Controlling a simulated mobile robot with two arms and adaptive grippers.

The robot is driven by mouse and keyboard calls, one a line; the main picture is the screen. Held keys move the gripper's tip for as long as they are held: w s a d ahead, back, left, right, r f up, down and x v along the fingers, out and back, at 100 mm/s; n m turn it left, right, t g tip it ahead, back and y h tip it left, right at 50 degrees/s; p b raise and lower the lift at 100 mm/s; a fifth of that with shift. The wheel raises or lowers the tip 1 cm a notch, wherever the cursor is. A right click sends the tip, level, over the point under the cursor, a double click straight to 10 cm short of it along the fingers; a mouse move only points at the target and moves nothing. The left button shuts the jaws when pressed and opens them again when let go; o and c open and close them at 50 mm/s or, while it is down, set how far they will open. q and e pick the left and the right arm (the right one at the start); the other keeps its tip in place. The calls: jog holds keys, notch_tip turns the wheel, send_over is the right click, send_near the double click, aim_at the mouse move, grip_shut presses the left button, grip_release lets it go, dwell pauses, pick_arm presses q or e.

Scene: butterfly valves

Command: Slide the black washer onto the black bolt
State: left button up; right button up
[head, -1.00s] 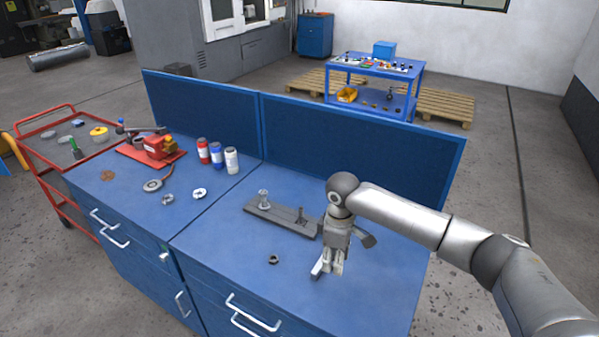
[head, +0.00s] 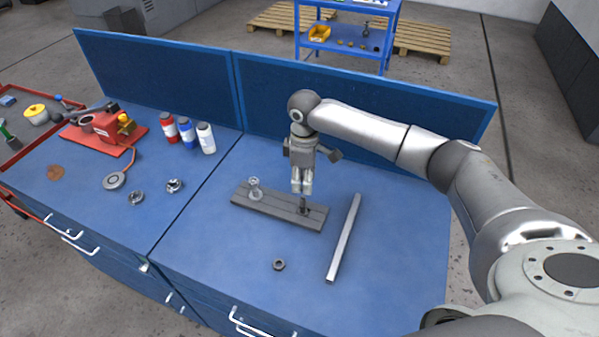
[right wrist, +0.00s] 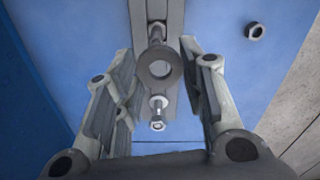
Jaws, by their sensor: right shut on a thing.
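The black washer (right wrist: 159,69) is a dark ring between the fingertips of my right gripper (right wrist: 159,60) in the right wrist view. That gripper is shut on it. In the head view my right gripper (head: 302,187) points down just above the black bolt (head: 304,205) on the right part of a grey plate (head: 275,210); the washer cannot be made out there. In the right wrist view the black bolt (right wrist: 157,33) shows just above the washer in the picture, partly overlapped, so the washer's height over it cannot be told. My left gripper is not in view.
A silver bolt (head: 255,188) stands on the plate's left part. A dark nut (head: 279,265) lies in front of the plate, and a long grey bar (head: 343,238) lies right of it. Bottles (head: 187,132) and a red vise (head: 104,130) are at left. A blue panel (head: 350,105) closes the back.

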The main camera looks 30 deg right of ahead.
aim_at(303, 196)
jog(key=shift+s+d+f+b, duration=0.1)
jog(key=shift+d+f+b, duration=0.1)
jog(key=shift+f+b, duration=0.6)
jog(key=shift+w+f+b, duration=0.25)
jog(key=shift+f+b, duration=0.15)
jog(key=shift+f, duration=0.15)
jog(key=shift+w+a+f+b, duration=0.1)
jog(key=shift+w+f+b, duration=0.15)
jog(key=shift+f+b, duration=0.5)
jog(key=shift+s+f, duration=0.1)
jog(key=shift+f, duration=0.35)
jog(key=shift+p, duration=0.35)
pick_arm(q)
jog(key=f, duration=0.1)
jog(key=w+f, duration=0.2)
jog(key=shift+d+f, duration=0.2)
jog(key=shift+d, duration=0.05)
